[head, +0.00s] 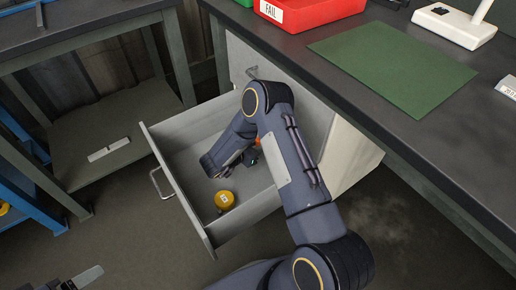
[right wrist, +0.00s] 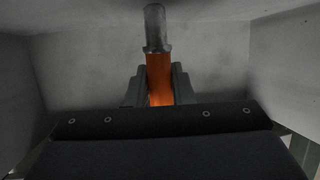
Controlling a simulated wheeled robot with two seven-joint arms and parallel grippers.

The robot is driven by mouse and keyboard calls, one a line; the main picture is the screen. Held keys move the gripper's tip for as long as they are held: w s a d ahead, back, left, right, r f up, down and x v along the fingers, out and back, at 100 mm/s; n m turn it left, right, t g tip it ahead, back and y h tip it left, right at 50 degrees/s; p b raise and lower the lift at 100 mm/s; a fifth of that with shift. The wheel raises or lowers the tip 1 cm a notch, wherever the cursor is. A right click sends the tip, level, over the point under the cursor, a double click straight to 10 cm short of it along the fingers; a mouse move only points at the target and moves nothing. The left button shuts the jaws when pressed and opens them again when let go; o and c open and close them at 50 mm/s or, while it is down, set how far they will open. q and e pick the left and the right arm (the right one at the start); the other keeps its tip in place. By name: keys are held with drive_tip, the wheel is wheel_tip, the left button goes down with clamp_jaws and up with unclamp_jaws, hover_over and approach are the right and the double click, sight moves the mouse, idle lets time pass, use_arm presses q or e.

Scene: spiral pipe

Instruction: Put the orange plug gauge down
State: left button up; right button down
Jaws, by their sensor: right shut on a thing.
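In the right wrist view the orange plug gauge (right wrist: 160,78) has an orange handle and a grey cylindrical end (right wrist: 155,28) pointing up the picture. My right gripper (right wrist: 158,88) is shut on the orange handle, one finger on each side. The lower end of the handle is hidden behind the gripper body. In the head view my right arm reaches down into the open grey drawer (head: 175,178), and the arm hides most of the gripper and gauge. My left gripper (head: 82,279) shows only partly at the bottom left, away from the drawer; its opening is unclear.
A yellow round object (head: 224,199) lies in the drawer near its front. The dark worktop (head: 400,125) above holds a green mat (head: 392,66) and a red FAIL bin (head: 305,10). A white piece (head: 108,149) lies on a low shelf at left.

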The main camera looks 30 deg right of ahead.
drive_tip(key=shift+f, duration=0.3)
drive_tip(key=shift+f, duration=0.1)
drive_tip(key=shift+f, duration=0.15)
drive_tip(key=c, duration=1.3)
unclamp_jaws()
drive_tip(key=shift+o, duration=0.2)
